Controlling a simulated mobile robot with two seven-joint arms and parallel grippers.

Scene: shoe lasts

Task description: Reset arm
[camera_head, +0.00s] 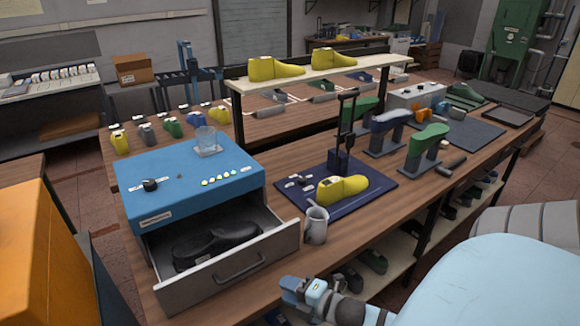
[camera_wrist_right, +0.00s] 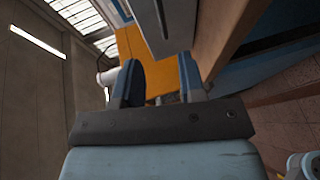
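My right gripper (camera_head: 303,291) is in front of the workbench, low in the head view, just right of the open drawer's front. In the right wrist view its two fingers (camera_wrist_right: 158,80) stand apart with nothing visible between them. My left gripper is not in view. The blue cabinet (camera_head: 185,178) stands on the bench with its grey drawer (camera_head: 245,262) pulled open. A black shoe (camera_head: 215,241) lies inside the drawer.
A mug (camera_head: 315,226) stands by the drawer's right corner. A blue mat (camera_head: 377,188) holds a yellow last (camera_head: 342,189). Green last (camera_head: 429,138) is on a stand farther right. An orange block (camera_head: 40,250) is at left. A lower shelf under the bench holds dark shoes.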

